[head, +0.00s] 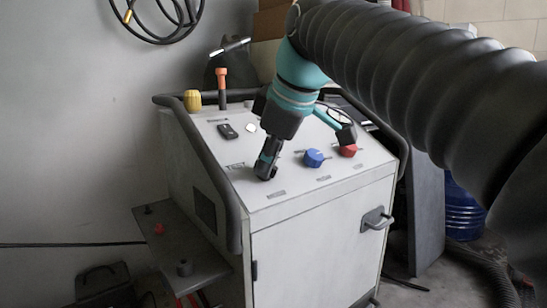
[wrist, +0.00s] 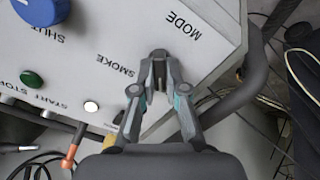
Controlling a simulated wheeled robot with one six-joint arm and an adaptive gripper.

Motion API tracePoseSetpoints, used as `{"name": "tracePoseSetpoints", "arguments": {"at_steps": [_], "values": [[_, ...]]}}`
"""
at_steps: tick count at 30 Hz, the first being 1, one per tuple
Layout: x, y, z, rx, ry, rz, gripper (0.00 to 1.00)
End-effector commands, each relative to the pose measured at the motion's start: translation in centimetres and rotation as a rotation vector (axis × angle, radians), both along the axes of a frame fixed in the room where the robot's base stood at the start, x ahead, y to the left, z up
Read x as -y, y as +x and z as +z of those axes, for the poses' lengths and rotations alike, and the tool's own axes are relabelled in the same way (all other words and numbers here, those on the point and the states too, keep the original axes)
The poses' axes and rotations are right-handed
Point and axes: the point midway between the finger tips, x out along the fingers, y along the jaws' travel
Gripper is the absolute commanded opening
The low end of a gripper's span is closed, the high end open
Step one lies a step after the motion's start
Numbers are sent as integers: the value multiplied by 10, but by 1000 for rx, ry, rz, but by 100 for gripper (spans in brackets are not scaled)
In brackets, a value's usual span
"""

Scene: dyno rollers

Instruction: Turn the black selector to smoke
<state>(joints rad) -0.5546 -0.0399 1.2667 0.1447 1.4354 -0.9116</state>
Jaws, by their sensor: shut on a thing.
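My gripper (head: 266,169) points down onto the front left part of the white console's top panel (head: 290,185). In the wrist view my gripper (wrist: 160,62) has its two fingers close together, shut on the black selector (wrist: 159,74). Only a narrow dark piece of the selector shows between the fingers, so its pointer direction cannot be told. The label SMOKE (wrist: 115,66) is printed to the left of the fingers. The label MODE (wrist: 184,25) is printed above and to the right of them.
A blue knob (head: 313,158) and a red knob (head: 348,150) stand right of my gripper. A white button (wrist: 90,106) and a green button (wrist: 31,78) lie left. An orange-handled tool (head: 221,86) and a yellow piece (head: 192,100) stand at the back left. A dark rail (head: 205,165) edges the console.

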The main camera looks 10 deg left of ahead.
Motion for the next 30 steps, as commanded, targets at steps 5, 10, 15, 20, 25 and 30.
{"name": "tracePoseSetpoints", "arguments": {"at_steps": [5,10,15,20,25,30], "values": [[0,0,0,-54,32,-104,0],[0,0,-1,-111,78,-240,0],[0,1,-1,-171,128,-382,0],[0,1,-1,-226,175,-515,0],[1,1,-2,-285,224,-658,0],[1,2,-3,-345,273,-798,0]]}}
